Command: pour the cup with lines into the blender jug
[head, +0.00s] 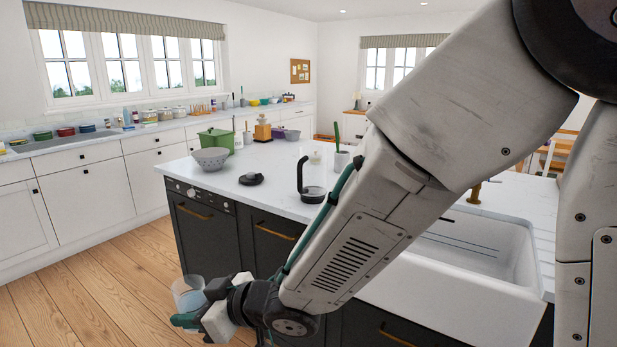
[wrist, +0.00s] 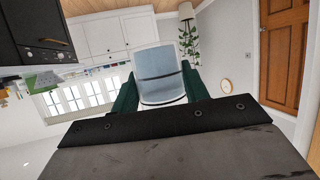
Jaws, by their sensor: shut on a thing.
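The cup with lines (head: 187,293) is clear and pale blue, held in front of the island at the lower left of the head view. In the wrist view the cup (wrist: 160,72) shows dark lines across its side, between the green fingers. My gripper (head: 196,308) is shut on it; it also shows in the wrist view (wrist: 158,92). What I take for the blender jug (head: 314,194), clear with a black handle, stands on the island counter, right of and beyond my gripper. My forearm passes close in front of it.
On the island stand a black lid (head: 251,179), a grey colander (head: 211,159), a green container (head: 216,138) and a potted cactus (head: 341,160). A white sink (head: 455,270) lies at the right. Wooden floor (head: 100,290) is open at the left.

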